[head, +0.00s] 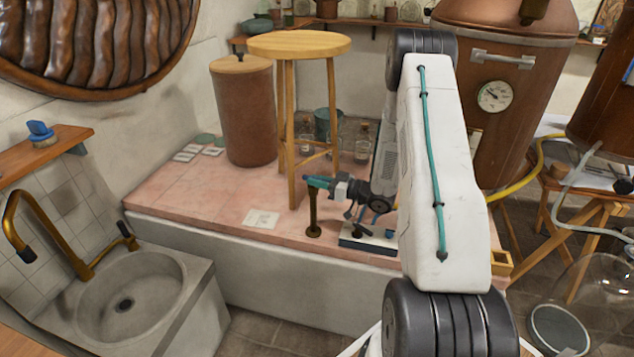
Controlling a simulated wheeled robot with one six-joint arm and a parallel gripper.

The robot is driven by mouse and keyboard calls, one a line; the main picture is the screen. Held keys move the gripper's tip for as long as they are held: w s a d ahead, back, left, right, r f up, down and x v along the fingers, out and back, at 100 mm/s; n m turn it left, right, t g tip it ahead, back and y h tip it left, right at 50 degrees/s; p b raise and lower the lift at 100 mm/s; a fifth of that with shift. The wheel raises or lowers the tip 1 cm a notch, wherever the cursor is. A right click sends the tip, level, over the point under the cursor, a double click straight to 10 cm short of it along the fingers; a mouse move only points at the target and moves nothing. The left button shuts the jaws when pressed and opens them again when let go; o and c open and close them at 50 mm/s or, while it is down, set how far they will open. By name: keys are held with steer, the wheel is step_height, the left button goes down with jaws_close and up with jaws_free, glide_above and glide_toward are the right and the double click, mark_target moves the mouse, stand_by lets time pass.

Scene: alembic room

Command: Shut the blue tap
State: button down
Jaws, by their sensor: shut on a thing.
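A short brass post (313,215) with a round foot stands near the front edge of the pink tiled counter. It appears to be the tap. Teal-blue parts show at its top, where I cannot clearly separate a handle from my fingers. My gripper (319,183) reaches in from the right at the top of this post and is shut on it there. The exact grip and the handle's angle are too small to tell, and the fingers partly hide the top.
A wooden stool (299,44) stands on the counter just behind my gripper, close to it. A brown cylinder (243,110) is behind left. A stone sink (130,300) with a brass faucet (45,215) is at front left. A copper still (505,90) stands right.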

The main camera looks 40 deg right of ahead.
steer(key=shift+d+n+g+y, duration=0.1)
steer(key=shift+n+g+y, duration=0.45)
steer(key=shift+y, duration=0.25)
steer(key=shift+n+y, duration=0.25)
steer(key=shift+y, duration=0.05)
steer(key=c, duration=1.3)
jaws_free()
steer(key=shift+w, duration=0.1)
steer(key=shift+c, duration=0.2)
steer(key=v, duration=0.7)
steer(key=shift+s+d, duration=0.25)
steer(key=shift+s, duration=0.05)
steer(key=shift+r, duration=0.1)
